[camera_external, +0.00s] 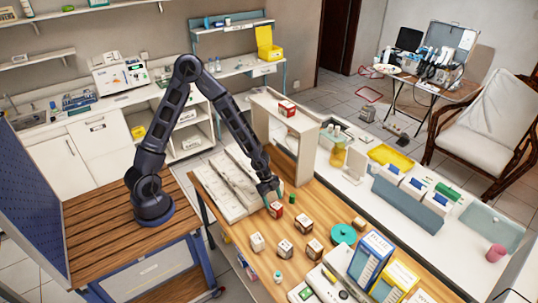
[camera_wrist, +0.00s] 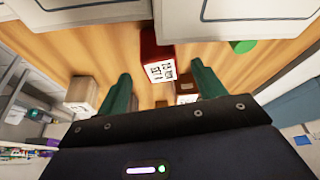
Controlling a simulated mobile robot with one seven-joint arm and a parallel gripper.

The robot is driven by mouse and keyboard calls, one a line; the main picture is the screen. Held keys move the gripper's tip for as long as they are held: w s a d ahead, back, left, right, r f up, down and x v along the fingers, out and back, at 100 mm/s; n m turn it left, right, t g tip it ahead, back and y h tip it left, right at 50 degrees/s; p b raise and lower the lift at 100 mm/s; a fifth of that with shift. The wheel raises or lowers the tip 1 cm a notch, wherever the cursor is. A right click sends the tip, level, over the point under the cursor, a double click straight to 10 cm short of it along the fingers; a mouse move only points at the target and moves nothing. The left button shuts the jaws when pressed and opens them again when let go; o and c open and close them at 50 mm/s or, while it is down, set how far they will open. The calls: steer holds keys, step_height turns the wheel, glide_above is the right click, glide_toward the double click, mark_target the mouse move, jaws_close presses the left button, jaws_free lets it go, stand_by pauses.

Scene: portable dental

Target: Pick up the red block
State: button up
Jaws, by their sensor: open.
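The red block (camera_external: 277,210) stands on the wooden tabletop (camera_external: 230,192), just below the tips of my gripper (camera_external: 268,192) in the external view. In the wrist view, the red block (camera_wrist: 156,45) has a dark red top and a white, black-marked side. My gripper (camera_wrist: 162,83) is open there, with its two green fingers apart. The block shows between and just beyond the fingertips, with nothing gripped. I cannot tell whether a finger touches it.
A small green cylinder (camera_external: 292,198) stands close right of the block. Several brown-and-white boxes (camera_external: 286,247) and a teal round object (camera_external: 343,234) are nearer the camera. White trays (camera_external: 228,185) lie left of the gripper. A white shelf unit (camera_external: 308,150) with a red-and-white box (camera_external: 287,108) rises behind.

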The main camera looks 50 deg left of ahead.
mark_target(275, 204)
steer(key=shift+x, duration=2.85)
steer(key=shift+d, duration=0.1)
steer(key=c, duration=1.1)
